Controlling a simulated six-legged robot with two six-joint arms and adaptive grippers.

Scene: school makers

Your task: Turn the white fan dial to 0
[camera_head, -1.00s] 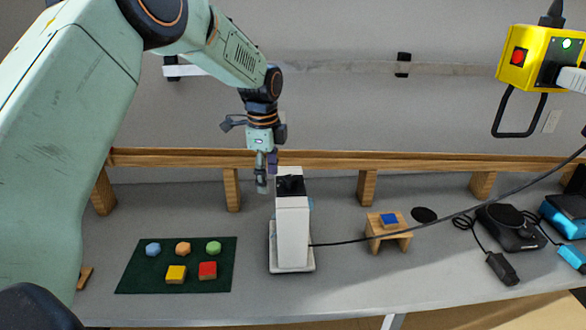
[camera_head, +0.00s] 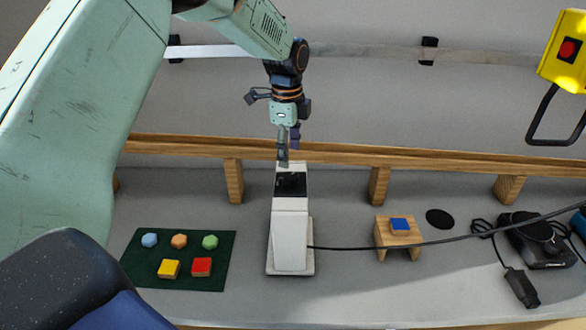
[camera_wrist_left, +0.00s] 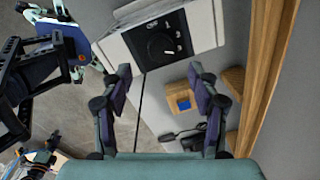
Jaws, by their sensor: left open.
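The white fan (camera_head: 290,235) is an upright tower on a flat base, with a black top panel (camera_head: 290,183). My left gripper (camera_head: 289,150) points down just above and behind the fan's top in the head view. In the left wrist view, the left gripper (camera_wrist_left: 160,74) is open and empty, fingers apart, with the dial seen beyond the gap between the tips.
A green mat (camera_head: 150,275) with several coloured blocks lies left of the fan. A small wooden stand (camera_head: 385,236) with a blue block is to the right. A black cable (camera_head: 430,243) runs rightward from the fan. A wooden rail (camera_head: 400,160) runs behind.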

